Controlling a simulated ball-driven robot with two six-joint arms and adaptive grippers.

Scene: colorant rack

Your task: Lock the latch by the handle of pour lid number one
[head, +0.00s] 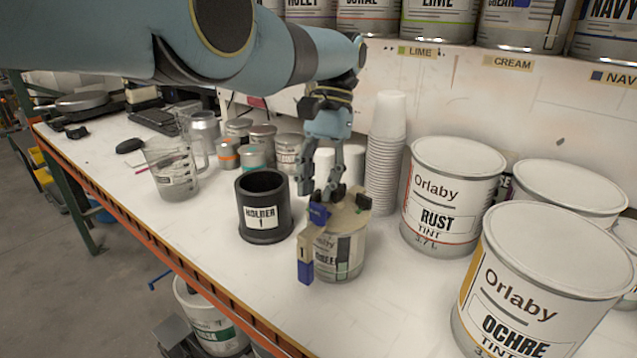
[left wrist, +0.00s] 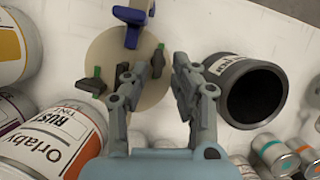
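The beige pour lid (head: 345,215) sits on a small can (head: 340,255) labelled Orlaby. Its beige and blue handle (head: 305,258), marked 1, sticks out over the front. The left wrist view shows the round lid (left wrist: 108,50) from above, with a blue part (left wrist: 133,36) at its top edge. A dark latch with a green tip (left wrist: 157,60) is at the lid's rim, and another dark latch (left wrist: 88,86) is at the opposite side. My left gripper (head: 318,192) is open over the lid, its fingers either side of the rim latch. Contact cannot be told. My right gripper is not in view.
A black holder (head: 264,207) stands left of the can. A stack of white cups (head: 387,150) is behind it. The large RUST can (head: 450,195) and OCHRE can (head: 545,280) stand at right. A glass jug (head: 172,172) and small tins are at left.

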